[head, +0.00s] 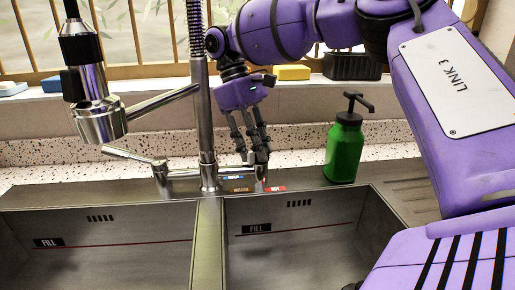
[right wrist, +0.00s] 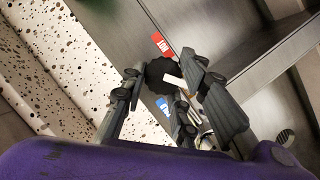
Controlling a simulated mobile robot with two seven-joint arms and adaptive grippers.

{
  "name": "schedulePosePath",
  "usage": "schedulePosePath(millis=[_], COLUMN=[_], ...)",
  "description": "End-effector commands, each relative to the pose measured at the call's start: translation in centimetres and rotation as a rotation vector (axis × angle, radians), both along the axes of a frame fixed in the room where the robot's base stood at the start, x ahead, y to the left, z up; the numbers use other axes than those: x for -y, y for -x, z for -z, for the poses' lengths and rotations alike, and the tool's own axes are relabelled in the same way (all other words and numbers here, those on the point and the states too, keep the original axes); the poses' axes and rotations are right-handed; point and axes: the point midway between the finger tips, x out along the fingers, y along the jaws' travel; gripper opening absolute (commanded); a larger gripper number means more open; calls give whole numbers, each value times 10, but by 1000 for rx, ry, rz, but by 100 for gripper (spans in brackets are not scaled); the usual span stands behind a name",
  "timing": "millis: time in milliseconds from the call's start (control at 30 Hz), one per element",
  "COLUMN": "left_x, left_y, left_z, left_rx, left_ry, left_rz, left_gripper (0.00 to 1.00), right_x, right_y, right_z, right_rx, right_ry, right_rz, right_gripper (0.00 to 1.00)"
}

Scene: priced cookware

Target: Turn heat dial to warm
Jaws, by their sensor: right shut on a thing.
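The heat dial is a dark round knob (right wrist: 160,72) with a white pointer (right wrist: 174,80), in the right wrist view. The pointer faces the sink side, between the red HOT label (right wrist: 162,44) and the blue label (right wrist: 163,107). In the head view the orange WARM label (head: 239,190) lies on the sink ledge, near the blue label (head: 233,177) and the red label (head: 275,188). My right gripper (head: 258,158) points down with its fingers around the dial, shut on it. The fingers hide most of the dial in the head view. My left gripper is out of view.
A steel faucet (head: 207,130) with a spring hose stands just left of my right gripper. A green soap bottle (head: 344,148) stands to its right. Two sink basins (head: 120,240) lie in front. Sponges (head: 291,72) sit on the sill behind.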

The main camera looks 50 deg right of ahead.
Motion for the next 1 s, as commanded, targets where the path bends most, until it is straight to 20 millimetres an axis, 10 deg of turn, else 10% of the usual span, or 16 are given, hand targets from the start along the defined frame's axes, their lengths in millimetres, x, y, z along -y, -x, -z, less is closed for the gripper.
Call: schedulePosePath(millis=[933,967,1000], left_x=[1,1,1], left_y=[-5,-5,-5], left_z=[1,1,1], left_rx=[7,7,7], left_ry=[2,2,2], left_rz=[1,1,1], left_gripper=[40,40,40], right_x=[2,2,2], right_y=[-3,-3,-3], right_z=[-3,-3,-3], right_rx=[9,9,9], right_ry=[10,10,11], right_rz=[-205,-205,-205], right_gripper=[1,31,37])
